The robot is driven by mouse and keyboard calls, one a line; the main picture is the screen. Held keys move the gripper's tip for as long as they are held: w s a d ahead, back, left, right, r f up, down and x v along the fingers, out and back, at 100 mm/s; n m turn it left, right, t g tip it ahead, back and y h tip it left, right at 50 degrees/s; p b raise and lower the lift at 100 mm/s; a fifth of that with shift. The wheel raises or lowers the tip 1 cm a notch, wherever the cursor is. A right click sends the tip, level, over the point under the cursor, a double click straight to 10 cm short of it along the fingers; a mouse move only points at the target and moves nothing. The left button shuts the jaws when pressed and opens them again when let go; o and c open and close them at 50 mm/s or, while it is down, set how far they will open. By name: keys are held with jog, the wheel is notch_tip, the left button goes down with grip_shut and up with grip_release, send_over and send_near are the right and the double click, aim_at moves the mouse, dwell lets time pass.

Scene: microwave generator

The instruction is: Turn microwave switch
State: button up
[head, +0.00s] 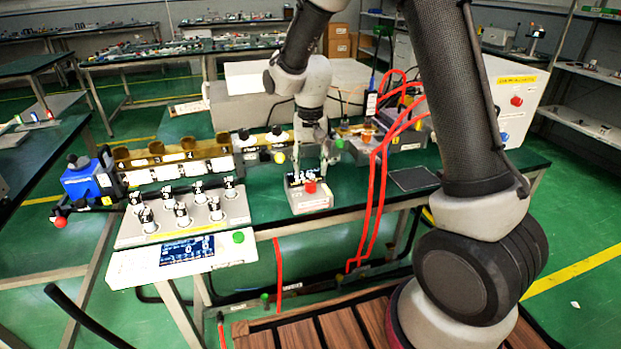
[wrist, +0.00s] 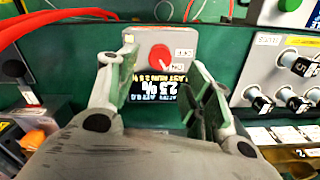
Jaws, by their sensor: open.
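The microwave generator is a small grey box (head: 312,203) on the green bench, with a red knob (head: 310,187) and a dark display. In the wrist view the red knob (wrist: 160,55) sits on the light panel, with small white labels to its right. The display (wrist: 158,90), upside down there, reads about 25 %. My gripper (head: 313,166) hangs over the rear of the box, pointing down. In the wrist view my gripper (wrist: 163,62) is open, one finger on each side of the knob and display, holding nothing. Whether a finger touches the box cannot be told.
Left of the box stands a panel (head: 183,222) with several black-and-white knobs. Behind it is a row of tan holders (head: 165,160). Red cables (head: 374,190) hang to the right, near a dark square mat (head: 413,179). Bare bench lies right of the box.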

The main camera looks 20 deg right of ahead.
aim_at(311, 183)
notch_tip(311, 183, up, 6)
dwell(0.5)
jog(key=s+d+r+n+t, duration=0.1)
jog(key=s+d+r, duration=0.3)
jog(key=s, duration=0.5)
jog(key=s+d+r+n+t, duration=0.1)
jog(key=s+d+r+t, duration=0.1)
jog(key=s+d+r, duration=0.3)
jog(key=s+d+r+n+t, duration=0.1)
jog(key=s+d+r, duration=0.3)
jog(key=s, duration=0.9)
jog(key=shift+s+d+r, duration=0.15)
jog(key=shift+d+r, duration=0.15)
jog(key=shift+d, duration=0.7)
